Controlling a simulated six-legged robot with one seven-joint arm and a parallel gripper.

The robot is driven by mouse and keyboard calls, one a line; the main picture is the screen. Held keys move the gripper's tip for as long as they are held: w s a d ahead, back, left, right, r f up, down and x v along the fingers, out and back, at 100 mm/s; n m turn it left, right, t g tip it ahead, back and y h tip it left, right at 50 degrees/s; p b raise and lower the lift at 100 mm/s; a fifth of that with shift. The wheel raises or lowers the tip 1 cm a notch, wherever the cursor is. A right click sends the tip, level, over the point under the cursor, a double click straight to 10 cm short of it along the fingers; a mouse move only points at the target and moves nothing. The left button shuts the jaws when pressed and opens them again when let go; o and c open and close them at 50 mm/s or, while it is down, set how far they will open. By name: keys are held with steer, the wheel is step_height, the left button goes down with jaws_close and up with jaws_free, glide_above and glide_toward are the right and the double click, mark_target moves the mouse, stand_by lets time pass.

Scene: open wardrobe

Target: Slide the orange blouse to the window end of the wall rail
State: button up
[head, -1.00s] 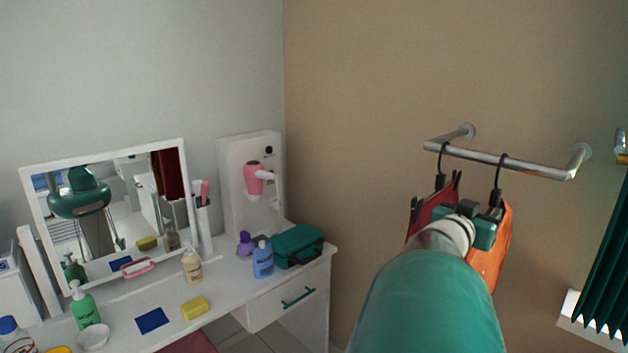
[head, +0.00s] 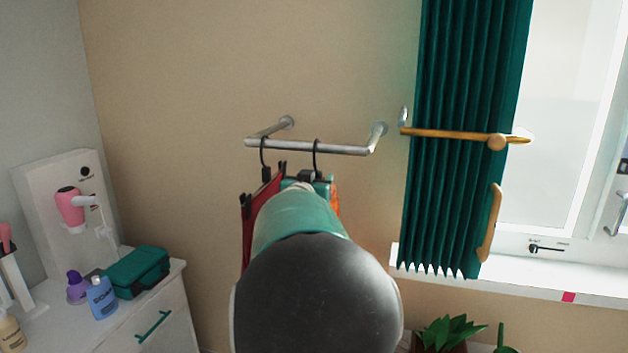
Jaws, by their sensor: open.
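The wall rail (head: 345,149) is a short grey metal bar on two brackets on the tan wall. Two dark hangers hang on it. The red garment (head: 260,215) hangs from the left one. The orange blouse (head: 334,198) hangs from the right hanger (head: 316,155), near the middle of the rail, and shows only as a thin orange edge. My arm hides most of it. My gripper (head: 305,184) is open at the hangers' height, in front of the garments. Its fingertips are mostly hidden behind my arm, so I cannot tell if they touch the hanger.
The window (head: 560,110) is at the right, with a green curtain (head: 455,140) on a wooden rod (head: 450,133) beside the rail's right end. A plant (head: 447,335) stands below. A dressing table (head: 165,310) with a green case (head: 136,271) is at the left.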

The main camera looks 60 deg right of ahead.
steer(key=c, duration=1)
steer(key=shift+s+d+r, duration=0.1)
steer(key=shift+s+d, duration=0.1)
steer(key=shift+s, duration=1)
steer(key=shift+s+d+f, duration=0.1)
steer(key=shift+s+d, duration=0.05)
steer(key=shift+s, duration=1)
steer(key=shift+s+d+r, duration=0.1)
steer(key=shift+s+d, duration=0.1)
steer(key=shift+s, duration=1)
steer(key=o, duration=1)
steer(key=shift+c, duration=0.2)
steer(key=shift+w, duration=0.1)
